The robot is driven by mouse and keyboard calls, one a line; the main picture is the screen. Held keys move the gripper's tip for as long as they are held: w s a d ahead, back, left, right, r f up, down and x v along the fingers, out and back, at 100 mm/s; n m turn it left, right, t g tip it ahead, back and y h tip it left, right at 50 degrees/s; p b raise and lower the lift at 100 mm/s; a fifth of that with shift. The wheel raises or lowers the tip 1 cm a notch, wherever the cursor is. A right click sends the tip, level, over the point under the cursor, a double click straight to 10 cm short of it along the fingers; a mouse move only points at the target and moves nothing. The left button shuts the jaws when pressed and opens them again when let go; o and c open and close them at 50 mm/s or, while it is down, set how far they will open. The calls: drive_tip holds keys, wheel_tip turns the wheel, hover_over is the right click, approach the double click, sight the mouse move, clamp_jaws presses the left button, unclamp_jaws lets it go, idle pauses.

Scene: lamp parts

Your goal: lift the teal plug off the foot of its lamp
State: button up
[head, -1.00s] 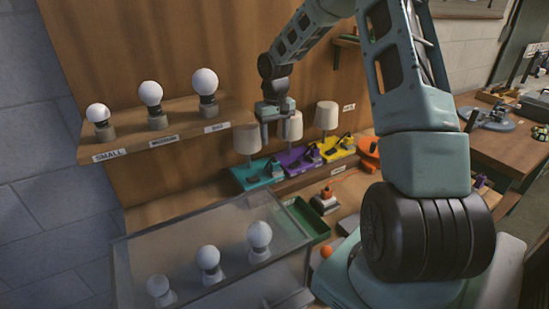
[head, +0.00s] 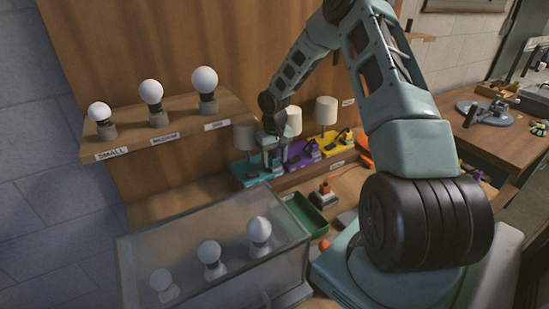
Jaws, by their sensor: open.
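The teal lamp has a pale shade (head: 245,137) and a teal foot (head: 250,174), in a row with a purple and a yellow lamp. My gripper (head: 271,161) is open and points down over the right part of the teal foot, where the plug sits. The plug itself is small and mostly hidden behind the fingers, so I cannot tell whether they touch it. The purple foot (head: 302,155) and the yellow foot (head: 336,143) are just to the right.
A shelf (head: 130,137) with several bulbs is at the left. A clear box (head: 215,278) with bulbs inside stands in front. A green tray (head: 306,213) and a red-and-white object (head: 324,193) lie on the bench. The purple lamp's shade (head: 293,120) is close to my gripper.

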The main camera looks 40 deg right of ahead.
drive_tip(key=c, duration=0.8)
drive_tip(key=o, duration=0.8)
wheel_tip(320, 180, up, 18)
drive_tip(key=b, duration=0.2)
drive_tip(key=shift+f+b, duration=0.2)
drive_tip(key=shift+b, duration=0.15)
